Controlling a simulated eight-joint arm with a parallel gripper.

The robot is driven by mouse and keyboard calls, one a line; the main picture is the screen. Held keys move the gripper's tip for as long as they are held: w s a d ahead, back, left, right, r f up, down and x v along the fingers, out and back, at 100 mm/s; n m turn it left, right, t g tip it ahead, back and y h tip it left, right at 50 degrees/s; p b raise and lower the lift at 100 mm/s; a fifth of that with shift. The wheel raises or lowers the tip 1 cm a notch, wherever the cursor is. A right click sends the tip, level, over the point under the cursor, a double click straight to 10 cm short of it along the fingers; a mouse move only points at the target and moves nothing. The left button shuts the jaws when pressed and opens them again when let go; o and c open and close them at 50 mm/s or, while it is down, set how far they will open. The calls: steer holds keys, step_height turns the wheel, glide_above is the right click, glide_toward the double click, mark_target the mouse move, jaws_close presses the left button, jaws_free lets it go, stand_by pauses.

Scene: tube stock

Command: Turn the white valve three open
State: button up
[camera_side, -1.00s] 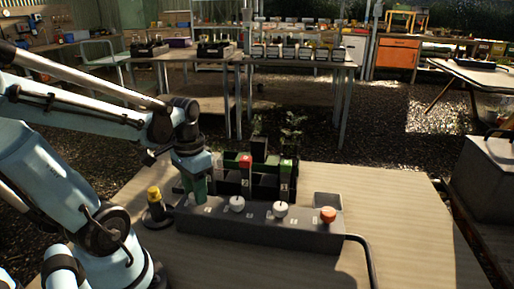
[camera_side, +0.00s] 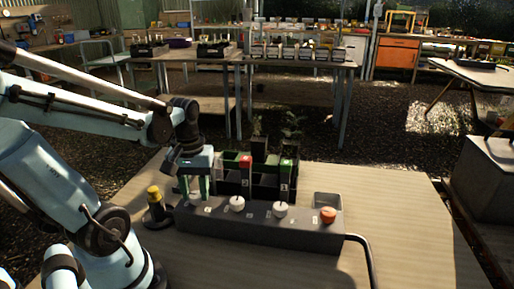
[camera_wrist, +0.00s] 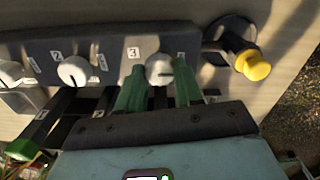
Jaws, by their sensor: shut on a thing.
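The white valve three (camera_wrist: 159,66) is a round knob beside the label 3 on a dark grey valve box (camera_side: 300,237). My gripper (camera_wrist: 157,80) has one green finger on each side of this knob and is shut on it. A dark pointer line on the knob points to the right in the wrist view. In the side view my gripper (camera_side: 196,193) stands over the left end of the box, and its fingers largely hide the knob there.
Two more white knobs (camera_side: 237,204) (camera_side: 280,210) and an orange knob (camera_side: 327,215) sit along the box. A yellow-topped knob (camera_side: 154,194) on a dark base stands left of it. A black divided rack (camera_side: 264,187) stands behind. A cable leaves the box at right; the right tabletop is clear.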

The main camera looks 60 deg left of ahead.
mark_target(196, 194)
stand_by(0.4)
steer(key=o, duration=1)
steer(key=shift+o, duration=0.2)
steer(key=shift+r, duration=0.1)
step_height(196, 194, up, 12)
stand_by(0.4)
